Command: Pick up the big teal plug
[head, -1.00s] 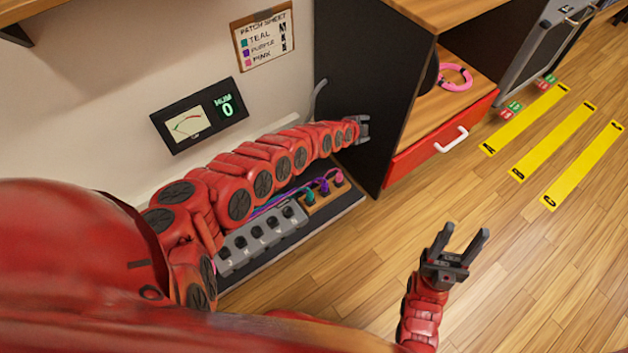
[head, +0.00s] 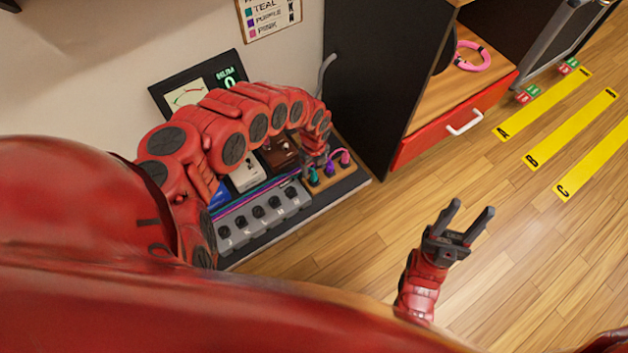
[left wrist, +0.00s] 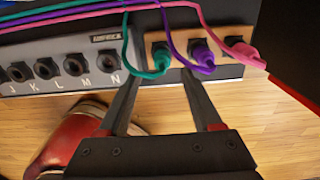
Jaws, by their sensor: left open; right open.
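The teal plug (head: 312,175) sits upright at the left end of a wooden block on the pedalboard. It also shows in the left wrist view (left wrist: 160,57), with a teal cable running from it. My left gripper (head: 316,160) is open and points down over the block. In the left wrist view its fingertips (left wrist: 160,82) lie either side of the teal plug's column, close to the block. I cannot tell how high they are above it. My right gripper (head: 470,212) is open and empty over the floor.
The purple plug (left wrist: 202,55) and the pink plug (left wrist: 243,50) stand right of the teal one. A grey jack strip (head: 262,219) lies left of the block. The dark cabinet side (head: 362,85) rises just behind and right. Wooden floor in front is clear.

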